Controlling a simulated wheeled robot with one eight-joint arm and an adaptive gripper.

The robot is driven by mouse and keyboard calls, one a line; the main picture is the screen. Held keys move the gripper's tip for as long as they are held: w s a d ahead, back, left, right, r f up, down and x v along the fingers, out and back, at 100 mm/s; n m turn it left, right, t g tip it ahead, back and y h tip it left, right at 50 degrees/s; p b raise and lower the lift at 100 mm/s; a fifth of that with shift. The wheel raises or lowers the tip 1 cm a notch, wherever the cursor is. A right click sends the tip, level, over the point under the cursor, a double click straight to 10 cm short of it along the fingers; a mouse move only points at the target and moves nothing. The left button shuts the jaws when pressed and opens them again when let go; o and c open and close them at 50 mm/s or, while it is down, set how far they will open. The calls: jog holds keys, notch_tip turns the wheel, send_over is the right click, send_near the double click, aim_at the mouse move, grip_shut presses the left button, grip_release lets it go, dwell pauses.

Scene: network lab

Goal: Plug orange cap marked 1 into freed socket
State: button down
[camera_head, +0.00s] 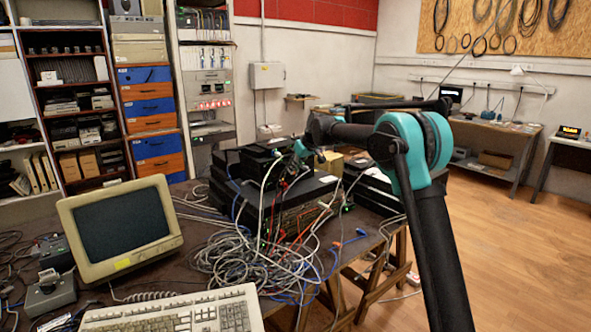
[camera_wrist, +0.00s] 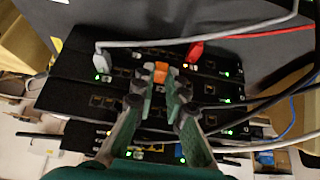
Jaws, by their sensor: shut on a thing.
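My gripper (camera_wrist: 161,79) is shut on a small orange cap (camera_wrist: 161,69), which shows between the fingertips in the wrist view. The number on the cap is not legible. The cap is in front of the upper black network boxes (camera_wrist: 75,95), close to their row of sockets; I cannot tell whether it touches or sits in one. A grey plug (camera_wrist: 101,62) is to the left and a red plug (camera_wrist: 195,52) to the right. In the head view my gripper (camera_head: 304,152) is small at the stack of black boxes (camera_head: 300,201), and the cap is not discernible.
Grey, red, black and blue cables run across the box fronts. A tangled cable heap (camera_head: 240,258) lies on the table before the stack. A beige monitor (camera_head: 122,228) and keyboard (camera_head: 175,314) are at the left. Open wooden floor (camera_head: 530,240) is on the right.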

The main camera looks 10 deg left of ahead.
jog(key=c, duration=1.5)
grip_release()
